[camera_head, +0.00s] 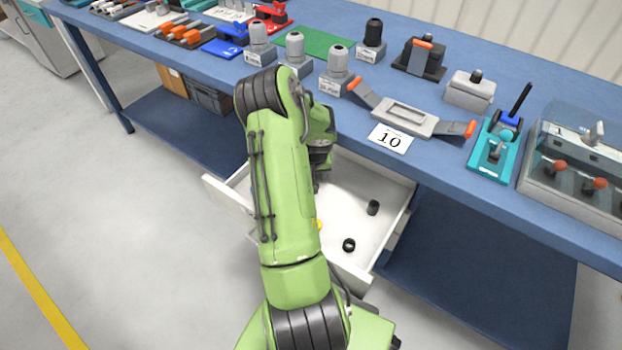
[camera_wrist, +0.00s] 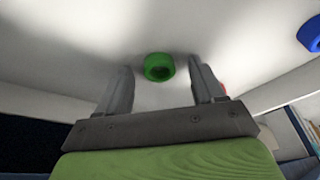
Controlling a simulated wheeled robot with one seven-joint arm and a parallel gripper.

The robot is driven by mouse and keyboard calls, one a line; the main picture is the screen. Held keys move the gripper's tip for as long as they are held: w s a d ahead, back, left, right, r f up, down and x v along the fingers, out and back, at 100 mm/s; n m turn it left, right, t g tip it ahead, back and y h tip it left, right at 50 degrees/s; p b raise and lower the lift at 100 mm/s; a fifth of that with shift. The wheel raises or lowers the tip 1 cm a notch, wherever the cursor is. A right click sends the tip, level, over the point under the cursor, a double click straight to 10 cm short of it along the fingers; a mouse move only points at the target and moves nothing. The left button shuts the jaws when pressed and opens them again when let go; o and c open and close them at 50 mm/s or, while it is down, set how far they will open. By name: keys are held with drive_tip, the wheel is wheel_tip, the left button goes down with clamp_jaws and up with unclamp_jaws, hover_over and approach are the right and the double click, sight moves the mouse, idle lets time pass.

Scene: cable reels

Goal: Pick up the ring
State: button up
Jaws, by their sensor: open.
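A green ring (camera_wrist: 159,67) lies on the white floor of an open drawer, in the wrist view. My gripper (camera_wrist: 161,84) is open and empty, with one finger on each side of the ring in the picture. The ring appears a little beyond the fingertips, and I see no contact. In the head view my green arm hides the green ring and most of the gripper. A blue ring-like piece (camera_wrist: 312,33) shows at the right edge of the wrist view, and a small part of a red one (camera_wrist: 222,88) shows behind the right finger.
The open white drawer (camera_head: 217,190) holds a black ring (camera_head: 349,244), a dark cylinder (camera_head: 373,207) and a partly hidden yellow piece (camera_head: 318,225). Its walls surround my gripper. The blue workbench (camera_head: 450,163) stands above and behind the drawer, with tools and fixtures on top.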

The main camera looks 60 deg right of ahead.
drive_tip(key=c, duration=1.1)
drive_tip(key=shift+r, duration=0.1)
